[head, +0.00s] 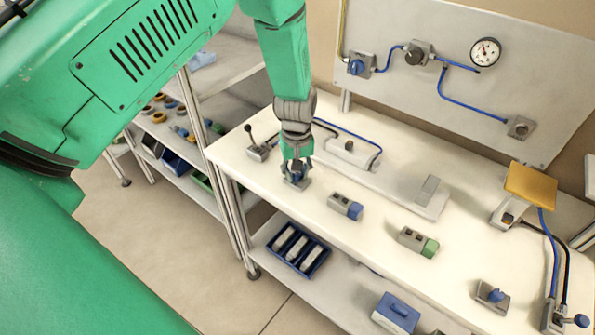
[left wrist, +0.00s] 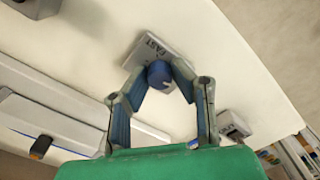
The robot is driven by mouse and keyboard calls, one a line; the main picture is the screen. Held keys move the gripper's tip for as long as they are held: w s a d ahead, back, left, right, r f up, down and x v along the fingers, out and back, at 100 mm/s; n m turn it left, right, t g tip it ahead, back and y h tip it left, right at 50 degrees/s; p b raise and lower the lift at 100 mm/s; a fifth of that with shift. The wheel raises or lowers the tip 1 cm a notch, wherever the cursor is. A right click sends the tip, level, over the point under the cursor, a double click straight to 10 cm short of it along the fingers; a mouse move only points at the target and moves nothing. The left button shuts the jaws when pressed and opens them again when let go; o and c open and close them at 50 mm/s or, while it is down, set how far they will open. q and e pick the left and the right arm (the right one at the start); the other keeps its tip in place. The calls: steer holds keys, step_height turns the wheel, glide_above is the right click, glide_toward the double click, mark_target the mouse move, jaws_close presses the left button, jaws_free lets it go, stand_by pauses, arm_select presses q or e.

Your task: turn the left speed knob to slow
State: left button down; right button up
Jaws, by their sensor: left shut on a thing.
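The left speed knob (left wrist: 159,73) is a blue round knob on a small grey plate (left wrist: 181,51) marked "FAST", seen in the left wrist view. My left gripper (left wrist: 160,72) is shut on the knob, with one finger on each side of it. In the head view my left gripper (head: 296,168) points down onto the grey base (head: 296,184) near the left part of the white table, and it hides most of the knob. My right gripper is not in view.
A black-handled lever (head: 256,147) stands just left of my gripper. Boxes with a blue end (head: 345,206) and a green end (head: 418,242) lie to the right. A yellow-topped stand (head: 531,186) is farther right. A panel with a gauge (head: 486,52) rises behind the white table (head: 380,245).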

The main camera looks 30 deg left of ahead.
arm_select(q)
steer(key=shift+w+a+r+n, duration=0.1)
steer(key=shift+w+r+n, duration=0.05)
steer(key=shift+w+n, duration=0.2)
steer(key=c, duration=1.4)
jaws_free()
steer(key=shift+s, duration=0.15)
step_height(320, 180, up, 12)
